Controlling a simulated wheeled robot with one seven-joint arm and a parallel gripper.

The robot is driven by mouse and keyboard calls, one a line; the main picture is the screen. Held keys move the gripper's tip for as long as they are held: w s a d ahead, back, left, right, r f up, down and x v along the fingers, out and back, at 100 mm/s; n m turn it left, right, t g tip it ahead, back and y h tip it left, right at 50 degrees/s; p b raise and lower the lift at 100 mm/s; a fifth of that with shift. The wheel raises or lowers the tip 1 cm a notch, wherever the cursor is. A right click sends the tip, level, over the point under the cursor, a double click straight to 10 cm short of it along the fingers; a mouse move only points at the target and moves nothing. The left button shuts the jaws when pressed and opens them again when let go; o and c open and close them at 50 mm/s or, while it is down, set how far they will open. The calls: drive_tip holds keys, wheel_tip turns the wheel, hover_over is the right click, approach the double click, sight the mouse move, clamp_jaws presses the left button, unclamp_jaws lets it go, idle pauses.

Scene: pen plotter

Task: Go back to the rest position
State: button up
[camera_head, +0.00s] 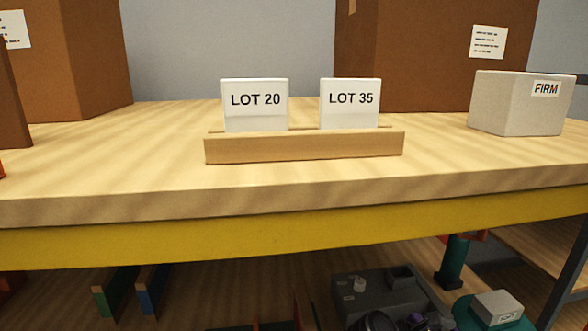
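My gripper and arm do not show in the head view. Two white cards, one reading LOT 20 (256,105) and one reading LOT 35 (349,104), stand upright side by side in a long wooden holder (304,147). The holder sits on the wooden table top (130,177), a little back from the front edge. A gap separates the two cards.
A grey block labelled FIRM (505,104) stands on the right. Large brown boxes (75,60) (420,55) stand at the back. A yellow beam (300,232) runs under the table edge. Dark equipment (365,293) and a block (497,307) lie below. The table's front left is clear.

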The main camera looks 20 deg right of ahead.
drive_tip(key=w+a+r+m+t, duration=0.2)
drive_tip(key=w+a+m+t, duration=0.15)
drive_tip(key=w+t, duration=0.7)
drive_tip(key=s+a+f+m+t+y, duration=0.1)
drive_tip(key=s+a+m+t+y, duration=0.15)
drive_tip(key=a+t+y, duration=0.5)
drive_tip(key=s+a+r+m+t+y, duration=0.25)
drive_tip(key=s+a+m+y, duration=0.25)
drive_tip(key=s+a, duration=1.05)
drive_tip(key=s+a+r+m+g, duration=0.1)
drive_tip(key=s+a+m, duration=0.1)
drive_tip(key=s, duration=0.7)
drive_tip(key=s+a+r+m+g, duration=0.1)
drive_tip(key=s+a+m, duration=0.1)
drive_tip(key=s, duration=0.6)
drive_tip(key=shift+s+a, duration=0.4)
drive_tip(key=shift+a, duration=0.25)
